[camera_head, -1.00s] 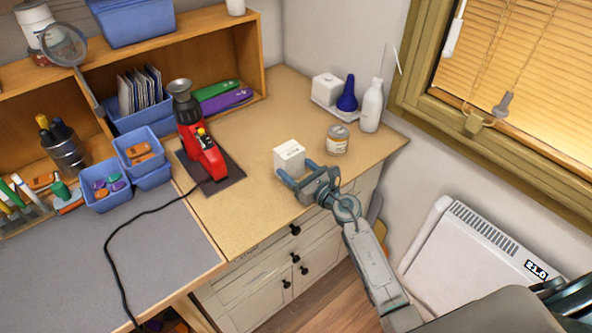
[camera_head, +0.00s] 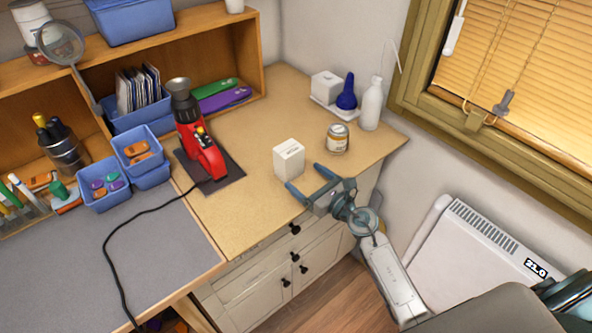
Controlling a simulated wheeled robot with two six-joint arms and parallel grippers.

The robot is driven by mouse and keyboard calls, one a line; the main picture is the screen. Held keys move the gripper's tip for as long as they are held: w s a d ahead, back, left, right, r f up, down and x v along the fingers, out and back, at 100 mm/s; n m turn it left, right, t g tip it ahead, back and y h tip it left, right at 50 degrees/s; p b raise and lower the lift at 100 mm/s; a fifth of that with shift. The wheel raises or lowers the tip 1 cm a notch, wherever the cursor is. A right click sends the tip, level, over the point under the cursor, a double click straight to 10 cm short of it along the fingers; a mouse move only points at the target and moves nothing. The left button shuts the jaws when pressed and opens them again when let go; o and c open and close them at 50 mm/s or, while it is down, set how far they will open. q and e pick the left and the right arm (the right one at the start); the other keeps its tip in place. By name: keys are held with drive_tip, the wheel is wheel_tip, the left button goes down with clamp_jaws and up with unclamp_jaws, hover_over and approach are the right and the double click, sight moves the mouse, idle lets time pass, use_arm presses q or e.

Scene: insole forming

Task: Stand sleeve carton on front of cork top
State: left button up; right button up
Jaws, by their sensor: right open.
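The sleeve carton, a small white box (camera_head: 289,159), stands upright on the cork top (camera_head: 241,216), near its front edge. My right gripper (camera_head: 307,180) is open and empty. Its two fingers point toward the carton from the front right, and a gap shows between them and the box.
A red machine (camera_head: 205,158) on a dark mat stands left of the carton, its black cord trailing left. A jar (camera_head: 337,138), a white bottle (camera_head: 371,104) and a tray (camera_head: 338,111) with a blue bottle and white block stand behind right. Cork between is clear.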

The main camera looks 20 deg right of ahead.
drive_tip(key=b+v, duration=0.1)
drive_tip(key=v, duration=0.5)
drive_tip(key=shift+s+d+r, duration=0.15)
drive_tip(key=shift+s+d, duration=0.05)
drive_tip(key=shift+s, duration=0.1)
